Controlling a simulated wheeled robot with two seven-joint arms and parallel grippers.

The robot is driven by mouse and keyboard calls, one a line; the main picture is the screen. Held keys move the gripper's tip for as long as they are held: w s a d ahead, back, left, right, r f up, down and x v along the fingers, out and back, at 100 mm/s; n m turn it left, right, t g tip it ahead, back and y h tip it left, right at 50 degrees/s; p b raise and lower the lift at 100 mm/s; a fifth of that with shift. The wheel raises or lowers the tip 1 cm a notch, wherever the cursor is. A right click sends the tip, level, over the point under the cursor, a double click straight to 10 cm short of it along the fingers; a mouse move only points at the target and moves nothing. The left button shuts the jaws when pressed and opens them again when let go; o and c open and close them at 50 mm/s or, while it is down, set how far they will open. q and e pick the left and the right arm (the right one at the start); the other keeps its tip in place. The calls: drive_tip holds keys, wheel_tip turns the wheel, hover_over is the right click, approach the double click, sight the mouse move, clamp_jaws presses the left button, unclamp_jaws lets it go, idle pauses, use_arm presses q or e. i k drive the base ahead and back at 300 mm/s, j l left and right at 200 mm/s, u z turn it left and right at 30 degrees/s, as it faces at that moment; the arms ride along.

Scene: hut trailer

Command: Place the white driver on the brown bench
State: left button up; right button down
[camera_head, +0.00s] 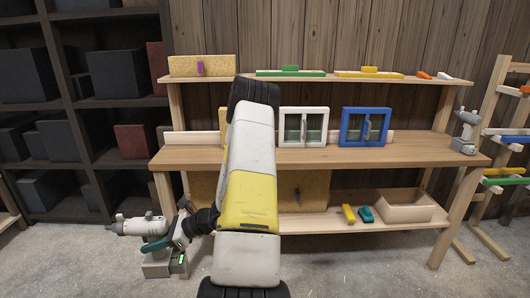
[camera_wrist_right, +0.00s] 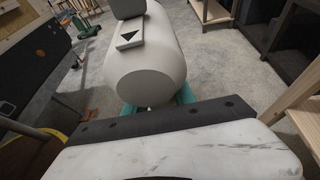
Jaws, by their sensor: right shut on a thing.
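A white driver (camera_head: 138,226) is held low in front of the left end of the brown bench (camera_head: 300,158). Its nose points left and its base hangs down with a green light. My right gripper (camera_head: 172,240), with teal fingertips, is shut around its handle. In the right wrist view the driver's white body (camera_wrist_right: 150,60) fills the top middle, with teal fingertips (camera_wrist_right: 157,112) below it. My arm hides part of the bench. A second whitish driver (camera_head: 465,130) stands upright on the bench's right end. My left gripper is not in view.
A white-framed cabinet (camera_head: 304,126) and a blue-framed one (camera_head: 364,127) stand on the benchtop. The bench's lower shelf holds a wooden tray (camera_head: 405,206) and yellow and teal items. Dark shelving (camera_head: 85,100) stands left. A wooden rack (camera_head: 490,150) stands right.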

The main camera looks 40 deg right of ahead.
sight(431, 149)
drive_tip(key=l+z, duration=0.25)
drive_tip(key=z, duration=0.2)
drive_tip(key=l+z, duration=0.25)
drive_tip(key=z, duration=0.25)
drive_tip(key=i+l+z, duration=0.1)
drive_tip(key=z, duration=0.35)
drive_tip(key=i+l+z, duration=0.3)
drive_tip(key=l+z, duration=0.15)
drive_tip(key=i+l+z, duration=0.6)
drive_tip(key=i+z, duration=0.25)
